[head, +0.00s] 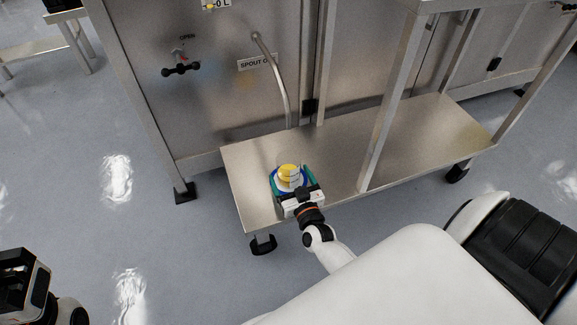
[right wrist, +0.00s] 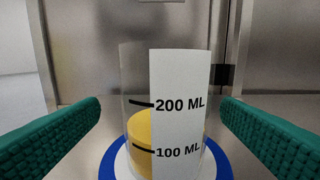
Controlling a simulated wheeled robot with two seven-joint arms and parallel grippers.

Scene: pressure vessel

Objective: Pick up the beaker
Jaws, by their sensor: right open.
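The beaker (head: 289,174) stands upright on the low metal shelf of the cart and holds yellow contents. In the right wrist view the clear beaker (right wrist: 180,85) has a white label marked 100 ML and 200 ML, with the yellow reaching between the marks. It stands on a white disc with a blue rim (right wrist: 222,165). My right gripper (head: 291,181) is open, its green fingers on either side of the beaker. The wrist view shows gaps between the beaker and both fingers. My left gripper (head: 24,272) is at the lower left, far from the beaker; its jaw opening is unclear.
A thin spout tube (head: 282,80) curves down from the steel vessel (head: 220,110) behind the beaker. A black valve handle (head: 181,70) sits on the vessel's front. A metal post (head: 385,120) rises right of the beaker. The shelf (head: 335,150) is bare between them.

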